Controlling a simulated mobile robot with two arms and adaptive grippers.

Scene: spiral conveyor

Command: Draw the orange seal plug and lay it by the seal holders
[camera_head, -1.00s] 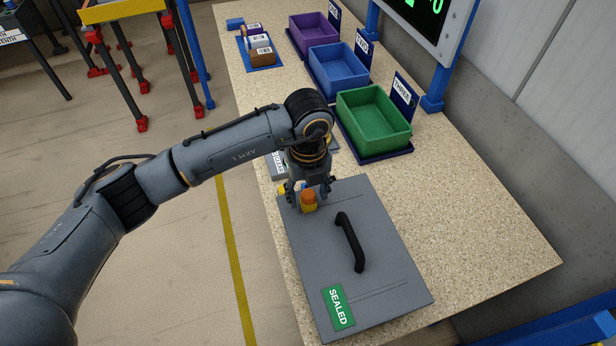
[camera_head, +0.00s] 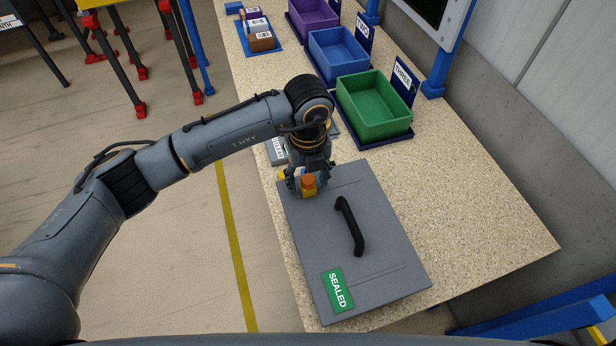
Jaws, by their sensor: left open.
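The orange seal plug (camera_head: 308,183) stands at the far left corner of a grey lid (camera_head: 385,222) marked SEALED. My left gripper (camera_head: 308,187) is open, pointing down, with its fingers on either side of the plug. I cannot tell whether the fingers touch it. The seal holders (camera_head: 278,152) seem to be the grey labelled piece just beyond the lid, mostly hidden behind my gripper and arm. A bit of yellow (camera_head: 283,175) shows left of the gripper. My right gripper is not in view.
The lid has a black handle (camera_head: 349,226) and a green SEALED label (camera_head: 337,290). Green (camera_head: 375,108), blue (camera_head: 339,57) and purple (camera_head: 312,17) bins line the back of the table. Small boxes (camera_head: 260,38) sit on a blue mat. The table right of the lid is clear.

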